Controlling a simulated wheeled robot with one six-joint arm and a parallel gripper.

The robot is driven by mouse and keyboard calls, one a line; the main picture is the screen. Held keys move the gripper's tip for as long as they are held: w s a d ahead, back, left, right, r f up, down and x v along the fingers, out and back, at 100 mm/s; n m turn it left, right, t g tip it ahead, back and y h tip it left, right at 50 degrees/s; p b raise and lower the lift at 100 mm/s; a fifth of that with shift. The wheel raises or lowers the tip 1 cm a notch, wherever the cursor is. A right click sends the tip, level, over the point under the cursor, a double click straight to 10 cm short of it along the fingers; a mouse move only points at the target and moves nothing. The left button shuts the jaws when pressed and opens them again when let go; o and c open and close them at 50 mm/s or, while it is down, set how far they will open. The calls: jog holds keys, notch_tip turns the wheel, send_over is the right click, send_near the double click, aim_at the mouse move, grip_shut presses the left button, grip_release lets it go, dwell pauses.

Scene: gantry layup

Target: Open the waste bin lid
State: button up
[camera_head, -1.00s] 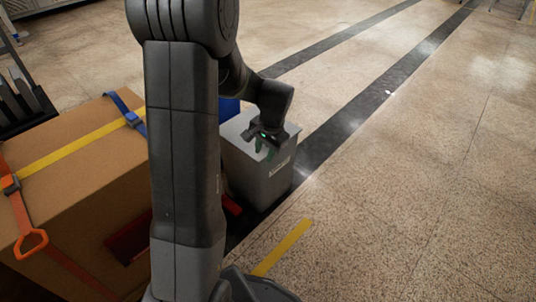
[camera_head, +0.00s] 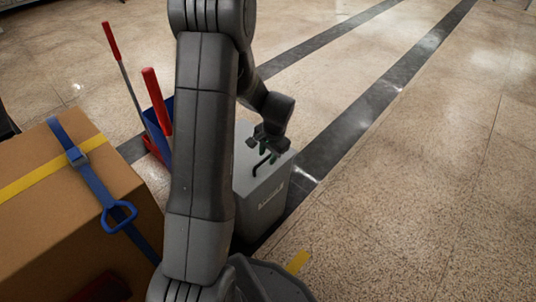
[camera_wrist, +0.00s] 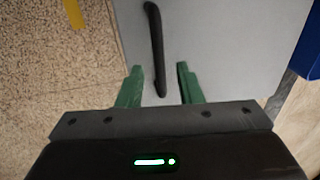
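The waste bin (camera_head: 262,208) is a grey box on the floor just right of my arm in the head view. Its flat grey lid (camera_wrist: 225,40) looks shut. A dark bar handle (camera_wrist: 154,40) lies on the lid and also shows in the head view (camera_head: 262,164). My gripper (camera_wrist: 158,84) is over the lid with its two green fingers open. In the wrist view the near end of the handle appears between the fingers, with gaps on both sides. I cannot tell how far the fingertips are above the lid. My arm hides the bin's left side.
A strapped cardboard box (camera_head: 40,245) stands at the left. Red-handled tools (camera_head: 155,95) and a blue bucket (camera_head: 152,118) stand behind my arm. A yellow floor mark (camera_head: 297,262) lies in front of the bin. The speckled floor on the right (camera_head: 430,190) is clear.

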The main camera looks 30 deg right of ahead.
grip_shut()
jog(key=shift+r, duration=0.1)
